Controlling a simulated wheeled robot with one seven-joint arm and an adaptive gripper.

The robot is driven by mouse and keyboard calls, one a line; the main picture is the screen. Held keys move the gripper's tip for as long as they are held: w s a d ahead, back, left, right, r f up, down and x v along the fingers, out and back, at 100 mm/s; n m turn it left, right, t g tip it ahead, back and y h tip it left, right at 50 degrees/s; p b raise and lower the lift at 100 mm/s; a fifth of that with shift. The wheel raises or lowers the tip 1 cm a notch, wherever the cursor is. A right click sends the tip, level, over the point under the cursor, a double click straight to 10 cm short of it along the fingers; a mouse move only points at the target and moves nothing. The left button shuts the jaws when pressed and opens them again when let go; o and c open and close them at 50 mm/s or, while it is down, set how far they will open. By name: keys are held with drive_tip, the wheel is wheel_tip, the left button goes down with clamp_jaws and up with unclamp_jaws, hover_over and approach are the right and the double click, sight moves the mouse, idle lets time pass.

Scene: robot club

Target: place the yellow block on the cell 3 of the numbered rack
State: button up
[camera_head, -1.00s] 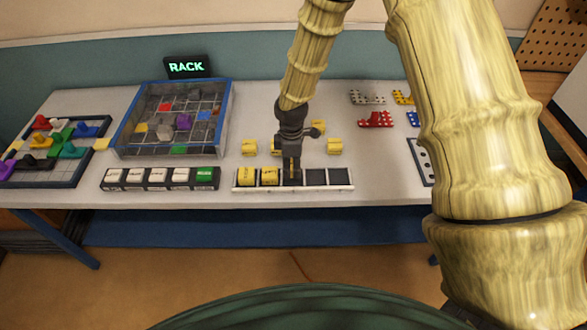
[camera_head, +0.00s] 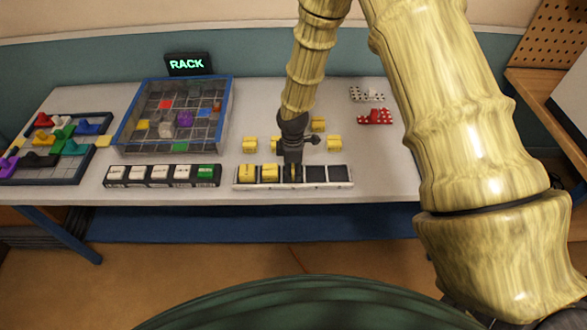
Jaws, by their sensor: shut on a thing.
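The numbered rack (camera_head: 294,186) is a long white-edged strip at the front of the table. Its two left cells hold yellow blocks (camera_head: 246,172) and (camera_head: 270,172). The two right cells (camera_head: 326,173) are dark and empty. My dark gripper (camera_head: 293,166) points down at the middle cell, the third from the left. It is shut on a yellow block (camera_head: 293,173), of which only a narrow strip shows between the fingers. The block is at the third cell; whether it touches the cell floor I cannot tell. The cell numbers are too small to read.
Several loose yellow blocks (camera_head: 334,143) lie behind the rack. A strip of white and green blocks (camera_head: 161,183) lies to its left. Red dominoes (camera_head: 375,117) lie at right.

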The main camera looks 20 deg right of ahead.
sight(293, 168)
drive_tip(key=o, duration=1)
drive_tip(key=shift+o, duration=0.2)
wheel_tip(293, 168, up, 12)
drive_tip(key=b, duration=0.3)
drive_tip(key=shift+r, duration=0.15)
